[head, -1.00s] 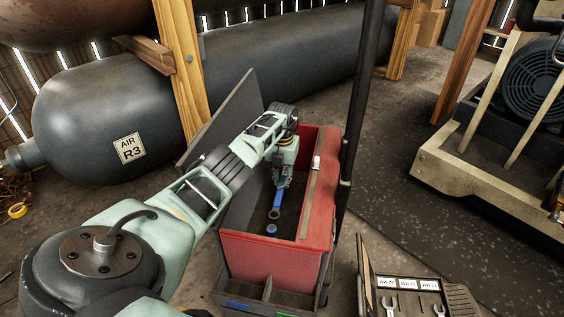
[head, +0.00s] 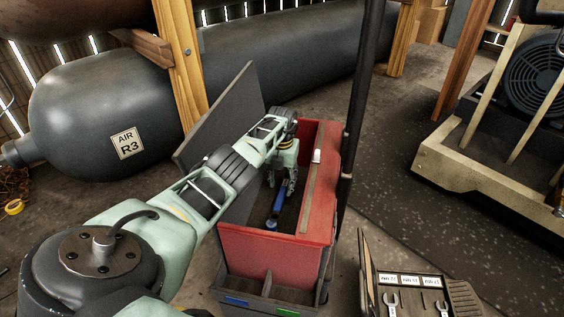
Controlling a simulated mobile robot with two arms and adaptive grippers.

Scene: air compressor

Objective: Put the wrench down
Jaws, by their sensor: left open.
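The blue-handled wrench (head: 279,206) is inside the red box (head: 262,252), its near end by a small blue round part (head: 271,225). It looks to lie low in the box, but its far part is hidden by my gripper. My left gripper (head: 284,190) reaches down into the box just above the wrench, with its fingers open and spread apart. Whether a finger still touches the wrench cannot be told. My right gripper is out of view.
A dark post (head: 354,130) stands at the box's right side. A grey panel (head: 225,115) rises behind its left side. A tray of wrenches (head: 414,306) sits at lower right. A large grey air tank (head: 95,115) lies behind.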

